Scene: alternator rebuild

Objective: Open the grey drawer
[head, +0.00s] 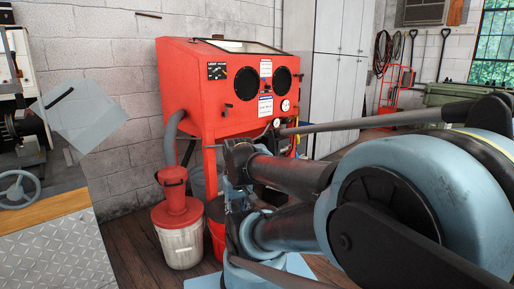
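No grey drawer can be clearly made out in the head view. A grey patterned metal panel (55,252) shows at the lower left, under a wooden bench edge (45,220); no handle or drawer seam is visible on it. My arm fills the right and lower middle of the view, with its large blue joint close to the camera and dark links reaching left. My gripper's fingers cannot be seen.
A red blasting cabinet (200,90) stands by the wall, with a red-topped white bucket (181,245) before it. Tall grey lockers (340,60) stand behind. A machine with a handwheel (17,188) is at left. Some wooden floor (128,245) is bare.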

